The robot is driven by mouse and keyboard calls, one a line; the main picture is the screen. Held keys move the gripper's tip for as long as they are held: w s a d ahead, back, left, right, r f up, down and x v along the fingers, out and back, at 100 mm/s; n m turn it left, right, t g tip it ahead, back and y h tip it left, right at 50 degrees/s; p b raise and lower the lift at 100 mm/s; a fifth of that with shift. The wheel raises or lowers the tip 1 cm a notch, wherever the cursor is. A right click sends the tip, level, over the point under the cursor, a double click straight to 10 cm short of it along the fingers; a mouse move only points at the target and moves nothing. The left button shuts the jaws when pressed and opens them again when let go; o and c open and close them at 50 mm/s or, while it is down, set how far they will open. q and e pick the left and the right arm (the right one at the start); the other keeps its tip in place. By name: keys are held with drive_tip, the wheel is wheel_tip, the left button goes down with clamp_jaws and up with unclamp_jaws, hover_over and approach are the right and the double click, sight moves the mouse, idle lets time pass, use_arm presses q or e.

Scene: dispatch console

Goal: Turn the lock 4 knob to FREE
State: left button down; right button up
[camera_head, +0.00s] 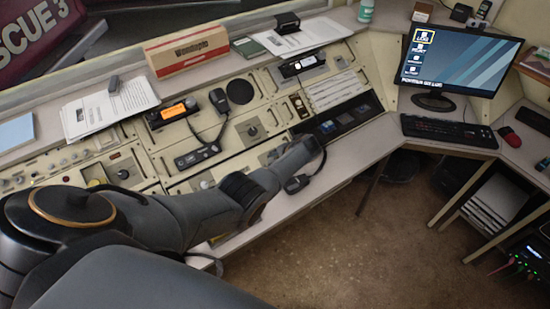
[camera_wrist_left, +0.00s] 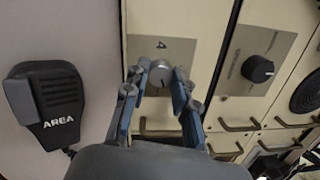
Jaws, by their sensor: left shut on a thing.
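The lock 4 knob (camera_wrist_left: 159,77) is a small round grey knob on a metal plate marked "4", seen in the left wrist view. My left gripper (camera_wrist_left: 160,84) has one finger on each side of the knob and is shut on it. I cannot read the knob's pointer or a FREE mark. In the head view my left arm reaches over the console from the left, and its wrist end (camera_head: 290,160) hides the knob. My right gripper is not in view.
A black hand microphone marked AREA (camera_wrist_left: 55,100) is beside the knob's panel. Another black knob (camera_wrist_left: 257,69) sits on a neighbouring plate. Metal handles (camera_wrist_left: 237,126) stick out nearby. A monitor (camera_head: 455,62) and keyboard (camera_head: 448,131) stand at the right. The floor in front is clear.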

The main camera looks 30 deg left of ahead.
use_arm(q)
drive_tip(key=shift+r+m+p, duration=0.1)
drive_tip(key=shift+m+p, duration=0.6)
drive_tip(key=shift+m, duration=1.5)
drive_tip(key=shift+t, duration=0.3)
drive_tip(key=c, duration=1.1)
unclamp_jaws()
drive_tip(key=shift+o, duration=0.2)
drive_tip(key=v, duration=1.2)
